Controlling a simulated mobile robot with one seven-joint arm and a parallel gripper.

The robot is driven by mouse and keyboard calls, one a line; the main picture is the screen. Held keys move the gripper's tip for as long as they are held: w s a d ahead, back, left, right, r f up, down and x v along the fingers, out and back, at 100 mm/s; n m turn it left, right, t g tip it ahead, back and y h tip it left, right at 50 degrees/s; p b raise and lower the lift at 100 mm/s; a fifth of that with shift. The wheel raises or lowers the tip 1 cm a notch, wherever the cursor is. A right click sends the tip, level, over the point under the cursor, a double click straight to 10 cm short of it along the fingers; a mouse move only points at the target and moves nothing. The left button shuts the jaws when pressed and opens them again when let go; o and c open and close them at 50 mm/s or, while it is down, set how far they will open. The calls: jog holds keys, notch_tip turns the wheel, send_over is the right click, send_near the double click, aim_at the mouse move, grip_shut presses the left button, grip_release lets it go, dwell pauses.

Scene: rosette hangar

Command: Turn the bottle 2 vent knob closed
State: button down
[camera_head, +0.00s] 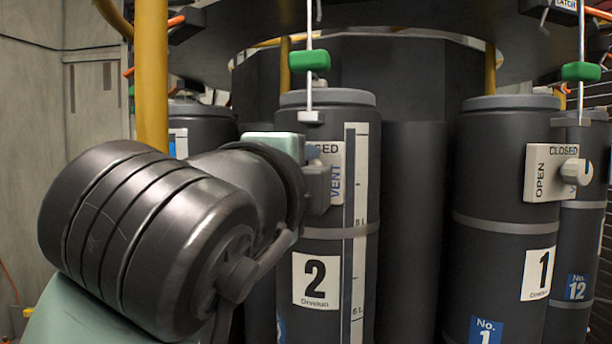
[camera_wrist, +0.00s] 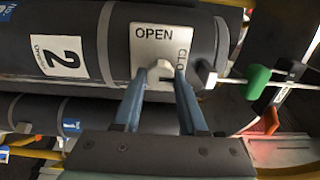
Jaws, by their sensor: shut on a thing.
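Bottle 2 (camera_head: 300,250) is a dark upright cylinder with a large "2" label in the head view. Its vent plate (camera_head: 336,160) shows part of "CLOSED" and "VENT"; my arm hides the rest. In the wrist view the bottle (camera_wrist: 85,45) lies sideways, and the plate (camera_wrist: 150,38) reads "OPEN" and part of "CLOSED". The pale vent knob (camera_wrist: 161,69) sits between the two fingertips of my gripper (camera_wrist: 166,78), which is shut on it. The fingers cover part of the knob, so I cannot tell exactly where it points.
Bottle 1 (camera_head: 460,235) stands to the right with its own vent knob (camera_head: 574,172). A green handle (camera_head: 309,61) hangs on a rod above bottle 2; it also shows in the wrist view (camera_wrist: 258,82). A yellow post (camera_head: 151,75) stands at the left, near my arm.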

dwell(0.3)
jog(key=shift+c, duration=2.2)
grip_release()
jog(key=shift+s, duration=0.1)
jog(key=b+v, duration=0.4)
jog(key=v, duration=0.9)
